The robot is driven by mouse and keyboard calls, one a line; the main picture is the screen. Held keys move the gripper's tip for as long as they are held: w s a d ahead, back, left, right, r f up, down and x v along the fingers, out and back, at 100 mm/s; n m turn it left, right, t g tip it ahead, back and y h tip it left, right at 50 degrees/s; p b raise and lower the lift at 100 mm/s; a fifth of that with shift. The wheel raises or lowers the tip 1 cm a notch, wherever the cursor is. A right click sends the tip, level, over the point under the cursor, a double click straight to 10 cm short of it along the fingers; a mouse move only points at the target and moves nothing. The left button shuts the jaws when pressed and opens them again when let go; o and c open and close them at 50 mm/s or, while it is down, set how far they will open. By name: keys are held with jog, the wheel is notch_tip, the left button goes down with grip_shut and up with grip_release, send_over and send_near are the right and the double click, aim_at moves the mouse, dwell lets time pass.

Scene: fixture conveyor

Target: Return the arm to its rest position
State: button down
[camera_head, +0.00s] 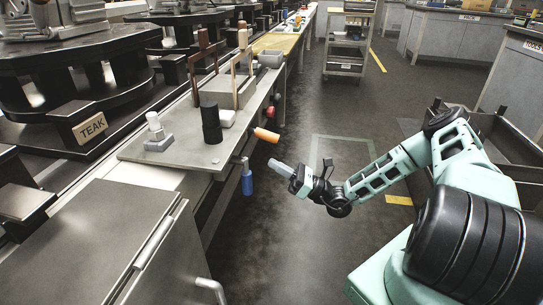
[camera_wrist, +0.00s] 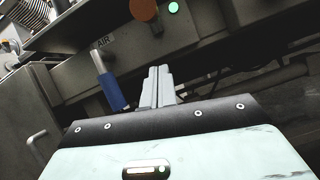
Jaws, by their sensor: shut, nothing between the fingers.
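My gripper (camera_head: 273,164) is out over the aisle floor, just right of the conveyor's front edge, and points left towards it. Its grey fingers are closed together with nothing between them. They also show side by side in the wrist view (camera_wrist: 157,72). My mint-green arm (camera_head: 392,172) stretches from the lower right of the head view, bent at the elbow, with the forearm sloping down to the gripper. The fingers appear apart from the conveyor and its fittings.
A blue handle (camera_head: 247,183) hangs at the conveyor's edge near my fingers; it shows left of them in the wrist view (camera_wrist: 112,92). An orange cylinder (camera_head: 266,135) juts out above. The metal plate (camera_head: 190,165) holds a black cylinder (camera_head: 211,123). A dark bin (camera_head: 493,135) stands right.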

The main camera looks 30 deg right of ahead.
jog(key=v, duration=0.7)
jog(key=shift+f+p, duration=0.15)
jog(key=shift+p, duration=0.3)
